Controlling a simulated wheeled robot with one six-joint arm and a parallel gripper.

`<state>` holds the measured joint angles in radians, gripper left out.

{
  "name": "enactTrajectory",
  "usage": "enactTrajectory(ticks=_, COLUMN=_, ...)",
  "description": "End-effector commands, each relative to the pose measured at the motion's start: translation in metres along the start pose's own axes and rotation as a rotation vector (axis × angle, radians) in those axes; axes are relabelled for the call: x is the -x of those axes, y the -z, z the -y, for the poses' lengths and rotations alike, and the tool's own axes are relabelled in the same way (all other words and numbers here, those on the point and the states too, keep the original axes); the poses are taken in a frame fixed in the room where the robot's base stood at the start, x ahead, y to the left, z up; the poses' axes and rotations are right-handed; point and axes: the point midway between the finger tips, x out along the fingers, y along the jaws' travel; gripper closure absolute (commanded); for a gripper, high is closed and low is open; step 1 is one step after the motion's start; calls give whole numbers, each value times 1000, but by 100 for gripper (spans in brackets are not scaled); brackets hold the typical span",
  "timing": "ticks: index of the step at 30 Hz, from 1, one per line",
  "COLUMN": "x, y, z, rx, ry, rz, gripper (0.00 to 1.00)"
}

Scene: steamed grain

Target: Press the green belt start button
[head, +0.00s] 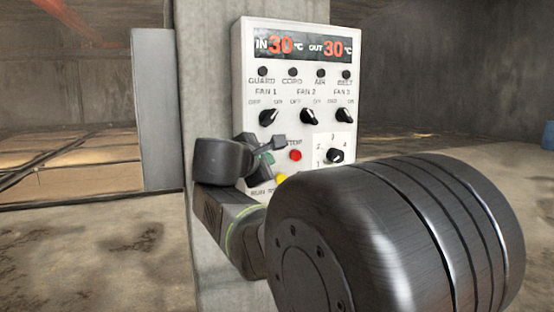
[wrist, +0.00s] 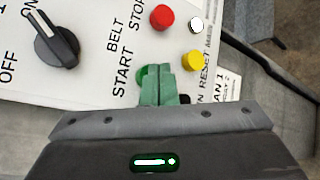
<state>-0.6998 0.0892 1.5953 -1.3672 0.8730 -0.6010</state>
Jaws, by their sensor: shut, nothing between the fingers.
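The green belt start button (wrist: 147,74) is on the white control panel (head: 240,90), beside the words BELT START in the wrist view. Only its left part shows; the fingertips cover the rest. My gripper (wrist: 161,72) is shut and empty, with its fingertips right over the button. I cannot tell whether they touch it. In the head view my gripper (head: 268,155) is at the panel's lower left, and it hides the button area there.
The red stop button (wrist: 162,18), a yellow button (wrist: 193,61) and a white button (wrist: 196,25) sit close by. A black knob (wrist: 55,38) is at the left. The panel's lamps (head: 320,73) look dark. A concrete pillar (head: 200,90) stands behind the panel.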

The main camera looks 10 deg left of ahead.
Motion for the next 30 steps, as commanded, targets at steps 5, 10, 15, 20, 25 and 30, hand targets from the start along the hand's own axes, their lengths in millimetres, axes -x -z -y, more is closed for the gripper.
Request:
enactTrajectory(ticks=5, x=-2, y=1, z=-1, rx=0, ry=0, rz=0, gripper=100)
enactTrajectory(ticks=10, x=-3, y=2, z=-2, rx=0, ry=0, rz=0, gripper=100)
enactTrajectory(ticks=15, x=-3, y=2, z=-2, rx=0, ry=-1, rz=0, gripper=100)
enactTrajectory(ticks=20, x=-2, y=2, z=-2, rx=0, ry=-1, rz=0, gripper=100)
enactTrajectory(ticks=25, x=4, y=-2, z=2, rx=-1, ry=-2, rz=-1, gripper=100)
enactTrajectory(ticks=30, x=9, y=-6, z=7, rx=-1, ry=-1, rz=0, gripper=100)
